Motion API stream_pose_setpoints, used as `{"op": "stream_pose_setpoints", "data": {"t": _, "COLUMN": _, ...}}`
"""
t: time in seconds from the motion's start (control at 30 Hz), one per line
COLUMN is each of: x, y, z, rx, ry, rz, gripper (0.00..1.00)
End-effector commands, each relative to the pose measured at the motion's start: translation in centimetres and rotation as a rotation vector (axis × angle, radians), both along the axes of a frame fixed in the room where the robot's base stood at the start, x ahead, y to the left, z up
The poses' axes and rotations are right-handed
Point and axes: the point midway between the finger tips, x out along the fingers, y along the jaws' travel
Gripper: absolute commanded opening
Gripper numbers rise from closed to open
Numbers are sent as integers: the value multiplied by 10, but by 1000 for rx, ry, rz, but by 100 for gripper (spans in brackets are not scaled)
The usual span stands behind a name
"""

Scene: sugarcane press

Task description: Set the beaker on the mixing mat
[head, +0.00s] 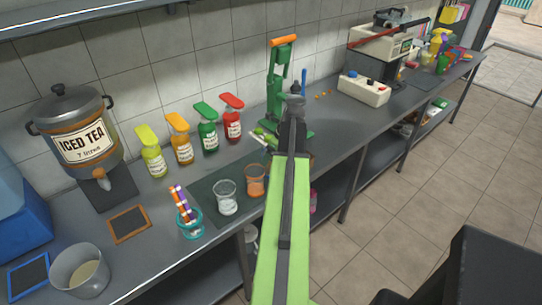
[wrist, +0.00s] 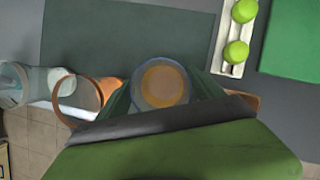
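The mixing mat (head: 204,188) is a dark green sheet on the counter. It fills the upper left of the wrist view (wrist: 120,38). My gripper (wrist: 162,90) has green fingers on both sides of a round glass beaker (wrist: 160,80), seen from above with an orange-brown inside. The fingers appear closed on it, near the mat's right front part. In the head view my gripper (head: 291,135) hides this beaker. A clear beaker (head: 226,199) with pale contents and an orange-filled beaker (head: 256,181) stand at the mat's front side.
A teal cup of colored sticks (head: 189,223) stands left of the beakers. Several bottles (head: 209,133) line the wall. Limes on a white tray (wrist: 231,62) and the green press (head: 278,90) lie beyond my gripper. The mat's back part is clear.

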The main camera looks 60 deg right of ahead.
Motion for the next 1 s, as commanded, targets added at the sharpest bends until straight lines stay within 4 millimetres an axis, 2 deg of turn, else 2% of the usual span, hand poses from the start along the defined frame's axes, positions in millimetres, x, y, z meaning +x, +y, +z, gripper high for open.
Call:
{"op": "stream_pose_setpoints", "data": {"t": 0.33, "x": 0, "y": 0, "z": 1, "rx": 0, "ry": 0, "rz": 1, "gripper": 87}}
{"op": "stream_pose_setpoints", "data": {"t": 0.47, "x": 0, "y": 0, "z": 7, "rx": 0, "ry": 0, "rz": 1, "gripper": 87}}
{"op": "stream_pose_setpoints", "data": {"t": 0.67, "x": -10, "y": 0, "z": 37, "rx": 0, "ry": 0, "rz": 0, "gripper": 87}}
{"op": "stream_pose_setpoints", "data": {"t": 0.9, "x": -31, "y": -1, "z": 91, "rx": -1, "ry": 0, "rz": 0, "gripper": 87}}
{"op": "stream_pose_setpoints", "data": {"t": 1.0, "x": -39, "y": -1, "z": 108, "rx": 0, "ry": 0, "rz": 0, "gripper": 87}}
